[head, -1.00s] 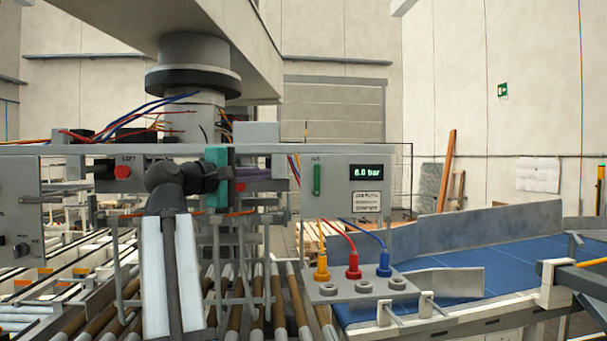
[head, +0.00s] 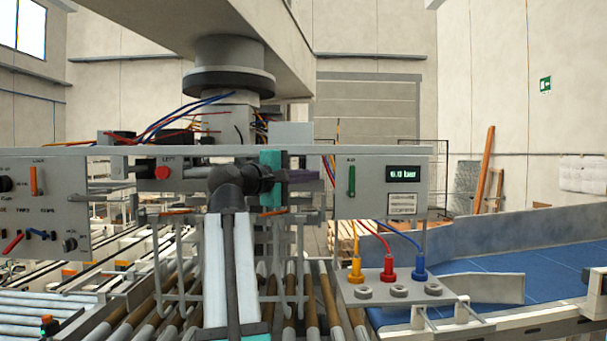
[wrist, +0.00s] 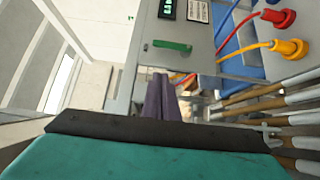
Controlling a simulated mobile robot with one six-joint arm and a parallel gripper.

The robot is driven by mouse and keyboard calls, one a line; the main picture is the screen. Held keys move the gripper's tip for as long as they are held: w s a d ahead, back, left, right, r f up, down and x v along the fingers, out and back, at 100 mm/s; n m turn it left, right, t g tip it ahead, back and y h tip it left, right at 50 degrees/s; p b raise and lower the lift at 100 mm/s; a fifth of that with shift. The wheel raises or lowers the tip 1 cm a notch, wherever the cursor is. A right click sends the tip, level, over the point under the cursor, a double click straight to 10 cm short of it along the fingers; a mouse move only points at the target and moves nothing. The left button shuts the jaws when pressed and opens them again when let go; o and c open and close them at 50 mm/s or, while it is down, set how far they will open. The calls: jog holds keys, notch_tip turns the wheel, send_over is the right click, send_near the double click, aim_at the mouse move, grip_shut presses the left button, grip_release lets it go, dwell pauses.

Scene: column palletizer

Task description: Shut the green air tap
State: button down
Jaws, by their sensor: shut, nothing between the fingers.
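The green air tap (head: 351,181) is a green lever on a grey panel (head: 376,206), standing upright in the head view. It also shows in the wrist view (wrist: 172,46), just beyond my fingertips, lying across the picture there. My gripper (head: 316,174) has a teal body and purple fingers and is left of the tap at about its height. In the wrist view my gripper (wrist: 160,76) is shut and empty, its fingers together and apart from the lever. The panel's display (head: 404,174) reads about 6.0 bar.
Yellow (head: 356,268), red (head: 389,267) and blue (head: 419,266) plugs with hoses stand on a grey plate below the panel. A blue conveyor (head: 490,276) runs to the right. A red button (head: 162,172) and another panel (head: 40,210) are at left. Rollers lie below.

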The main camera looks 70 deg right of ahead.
aim_at(352, 182)
jog(key=s+d+p, duration=0.4)
jog(key=s+d, duration=0.1)
jog(key=d, duration=0.2)
jog(key=shift+s+d, duration=0.2)
jog(key=shift+s, duration=0.15)
